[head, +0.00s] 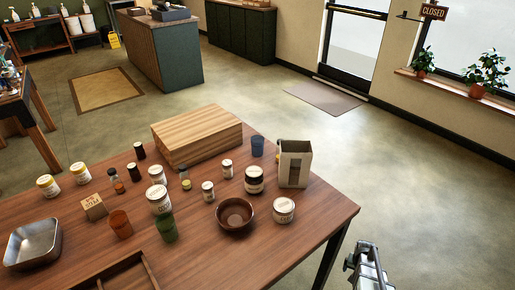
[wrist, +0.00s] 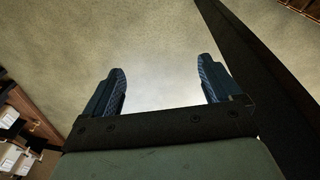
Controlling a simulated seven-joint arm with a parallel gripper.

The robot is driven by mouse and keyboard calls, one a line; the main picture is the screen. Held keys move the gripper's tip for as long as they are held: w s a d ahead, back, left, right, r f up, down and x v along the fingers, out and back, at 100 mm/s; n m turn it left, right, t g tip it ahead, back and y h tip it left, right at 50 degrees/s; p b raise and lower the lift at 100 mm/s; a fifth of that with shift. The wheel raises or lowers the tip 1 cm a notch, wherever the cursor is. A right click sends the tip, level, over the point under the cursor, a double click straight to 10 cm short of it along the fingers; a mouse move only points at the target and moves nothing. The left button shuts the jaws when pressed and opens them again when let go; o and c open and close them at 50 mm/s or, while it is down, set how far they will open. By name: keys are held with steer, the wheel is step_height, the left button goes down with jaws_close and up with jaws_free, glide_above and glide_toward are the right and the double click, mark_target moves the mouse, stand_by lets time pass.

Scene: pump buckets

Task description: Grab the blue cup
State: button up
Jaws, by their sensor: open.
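The blue cup (head: 257,146) stands upright near the far right part of the wooden table (head: 300,250) in the head view. It is dark blue, with the wooden box close on its left and a grey-beige holder close on its right. My gripper shows in the wrist view (wrist: 164,85) with its two blue fingers apart and nothing between them. In the head view, part of my arm (head: 367,268) is at the bottom right, off the table's right edge and well away from the cup. The wrist view does not show the cup.
A large wooden box (head: 197,138) stands at the table's back. An orange cup (head: 120,224) and a green cup (head: 166,227) stand nearer the front.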

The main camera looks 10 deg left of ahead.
steer(key=w+d+r+t+h, duration=0.1)
steer(key=w+d+r+t, duration=0.15)
steer(key=w+r, duration=0.6)
steer(key=w+d+r+t, duration=0.1)
steer(key=w+d+r, duration=0.35)
steer(key=w, duration=0.75)
steer(key=w+a+r+n+t+y, duration=0.1)
steer(key=w+a+r+n, duration=0.1)
steer(key=w+a+r, duration=0.75)
steer(key=w+a+r+n, duration=0.1)
steer(key=w+a+r, duration=0.6)
steer(key=r, duration=0.6)
step_height(320, 180, up, 15)
steer(key=n+g+y, duration=0.3)
steer(key=n, duration=0.5)
glide_above(257, 145)
steer(key=d, duration=0.2)
steer(key=shift+a+x, duration=0.15)
steer(key=shift+x, duration=3.4)
steer(key=shift+a+x, duration=0.1)
steer(key=shift+x, duration=3.45)
steer(key=c, duration=1)
